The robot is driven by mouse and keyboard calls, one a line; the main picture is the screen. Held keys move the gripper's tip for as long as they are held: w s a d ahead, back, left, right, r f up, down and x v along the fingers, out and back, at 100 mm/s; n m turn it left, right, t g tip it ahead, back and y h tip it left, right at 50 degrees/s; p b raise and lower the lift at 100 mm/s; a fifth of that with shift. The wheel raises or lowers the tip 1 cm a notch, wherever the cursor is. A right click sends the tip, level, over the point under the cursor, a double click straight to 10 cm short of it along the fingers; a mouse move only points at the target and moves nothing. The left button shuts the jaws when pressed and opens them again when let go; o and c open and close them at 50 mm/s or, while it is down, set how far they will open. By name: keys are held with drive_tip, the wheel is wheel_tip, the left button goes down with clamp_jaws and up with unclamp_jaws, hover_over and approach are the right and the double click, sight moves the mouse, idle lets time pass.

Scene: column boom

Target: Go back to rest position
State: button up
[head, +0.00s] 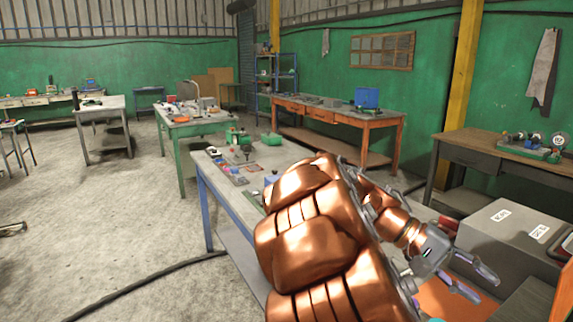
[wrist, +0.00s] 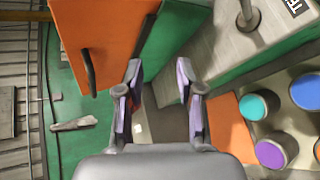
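My gripper (head: 473,282) is at the lower right of the head view, at the end of my copper-coloured arm. It is above an orange surface and to the left of a grey box with white labels (head: 510,238). The wrist view also shows my gripper (wrist: 160,88). Its two fingers with purple pads stand apart, and nothing is held between them. My arm hides much of the near workbench in the head view.
In the wrist view, teal (wrist: 259,105), blue (wrist: 306,92) and purple (wrist: 271,154) round pieces are at the right, and an orange panel with a dark handle (wrist: 100,40) is at the upper left. A blue-legged table (head: 215,185) stands close; open floor (head: 90,220) lies left.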

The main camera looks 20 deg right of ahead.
drive_tip(key=s+a+f+n+t+y, duration=0.1)
drive_tip(key=a+f+n+t+y, duration=0.1)
drive_tip(key=a, duration=0.8)
drive_tip(key=s+a+f+n+t+y+p, duration=0.1)
drive_tip(key=a+f+n+t+y, duration=0.1)
drive_tip(key=a+f, duration=0.4)
drive_tip(key=s+a+f+n+t+y+p, duration=0.1)
drive_tip(key=a+f+n+t+y, duration=0.2)
drive_tip(key=a, duration=1)
drive_tip(key=shift+s+a+f+n+t, duration=0.3)
drive_tip(key=shift+f+n+t, duration=0.4)
drive_tip(key=shift+t, duration=0.4)
